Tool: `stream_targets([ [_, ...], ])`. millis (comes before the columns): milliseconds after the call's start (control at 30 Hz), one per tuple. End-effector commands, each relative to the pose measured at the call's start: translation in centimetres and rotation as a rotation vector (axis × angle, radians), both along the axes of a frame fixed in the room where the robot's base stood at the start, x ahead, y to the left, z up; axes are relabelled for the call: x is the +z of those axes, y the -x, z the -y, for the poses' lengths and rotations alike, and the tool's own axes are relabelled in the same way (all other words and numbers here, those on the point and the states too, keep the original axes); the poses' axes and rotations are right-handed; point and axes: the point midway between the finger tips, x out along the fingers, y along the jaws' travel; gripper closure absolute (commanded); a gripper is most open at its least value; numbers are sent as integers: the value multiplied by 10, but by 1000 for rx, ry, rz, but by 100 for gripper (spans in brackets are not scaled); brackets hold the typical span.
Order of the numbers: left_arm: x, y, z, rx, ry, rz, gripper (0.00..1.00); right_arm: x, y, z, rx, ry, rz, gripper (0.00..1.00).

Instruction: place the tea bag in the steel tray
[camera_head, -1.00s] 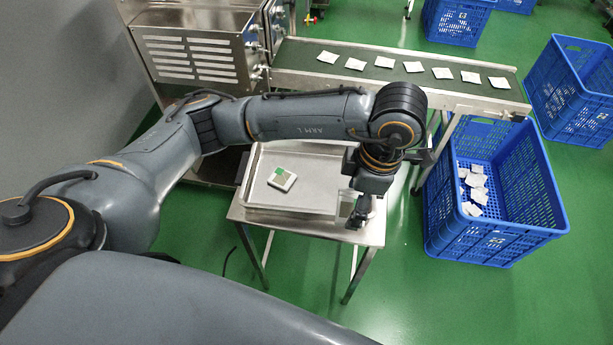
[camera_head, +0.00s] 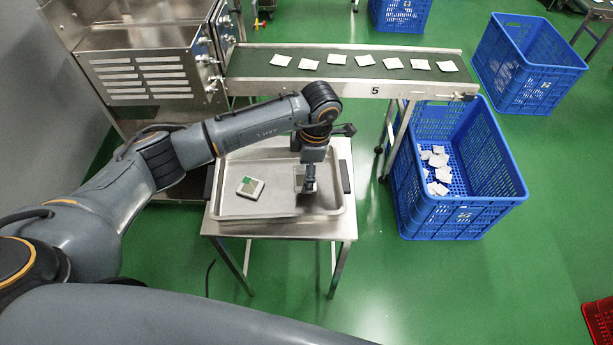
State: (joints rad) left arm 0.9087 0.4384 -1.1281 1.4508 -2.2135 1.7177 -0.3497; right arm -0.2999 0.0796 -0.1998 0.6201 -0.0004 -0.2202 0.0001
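The steel tray (camera_head: 228,212) lies on a small metal table. A white tea bag with a green mark (camera_head: 250,188) lies flat in the tray's left half. My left gripper (camera_head: 306,188) points down inside the tray's outline, to the right of that tea bag and apart from it. A pale patch shows beside its fingers; whether it is a held tea bag is too small to tell. The finger opening cannot be made out. My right gripper is not in view.
A conveyor belt (camera_head: 345,68) carries a row of several white tea bags behind the table. A blue crate (camera_head: 458,216) with several tea bags inside stands to the right. Another blue crate (camera_head: 525,75) is farther back. A steel machine (camera_head: 150,60) stands back left.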

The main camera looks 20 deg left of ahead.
Motion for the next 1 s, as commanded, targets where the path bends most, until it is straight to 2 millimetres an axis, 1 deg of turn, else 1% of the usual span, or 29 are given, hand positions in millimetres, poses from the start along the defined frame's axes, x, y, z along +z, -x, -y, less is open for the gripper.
stream_targets([
  [33,-8,3,1,0,-1,-7,35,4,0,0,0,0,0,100],
  [133,-21,3,1,0,0,-5,35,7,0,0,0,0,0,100],
  [167,-24,2,1,-1,0,-5,39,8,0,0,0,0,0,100],
  [200,-26,2,1,-1,0,-3,47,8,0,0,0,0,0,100],
  [233,-27,2,1,-1,0,-3,50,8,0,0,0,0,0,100],
  [300,-28,2,1,-2,0,-2,61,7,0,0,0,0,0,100],
  [400,-29,2,1,-2,-1,-4,73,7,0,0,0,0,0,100],
  [433,-29,3,1,-2,0,-5,56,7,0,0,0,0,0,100],
  [467,-29,3,1,-2,-1,-5,50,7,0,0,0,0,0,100],
  [500,-30,3,1,-2,-1,-5,42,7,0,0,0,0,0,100],
  [567,-30,3,1,-1,-1,-6,30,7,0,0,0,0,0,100],
  [600,-30,3,1,-1,-1,-5,22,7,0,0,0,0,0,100],
  [667,-29,3,1,-1,-1,-5,9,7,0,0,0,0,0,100],
  [700,-29,2,1,-1,-2,-4,5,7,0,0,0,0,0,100],
  [1000,-28,2,1,-1,0,-2,5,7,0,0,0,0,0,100],
])
